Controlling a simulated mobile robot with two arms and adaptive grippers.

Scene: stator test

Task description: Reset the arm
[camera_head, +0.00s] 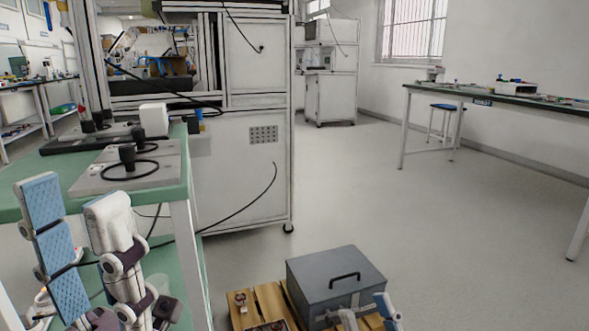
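My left gripper (75,196) is large at the lower left, with its fingers pointing up. One finger shows a blue textured pad and the other a white back. A clear gap lies between them and nothing is in it. It is in front of the green-topped table (65,176), low beside its near edge. My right gripper (366,309) shows only its fingertips at the bottom edge, in front of the grey box. The tips are apart with nothing seen between them. The rest of my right arm is out of view.
The grey lidded box (335,279) with a black handle sits on a wooden pallet (270,299). Flat grey plates (130,168) with black parts lie on the green-topped table. A large white cabinet (245,165) stands behind. A long table (480,96) is at right. The middle floor is clear.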

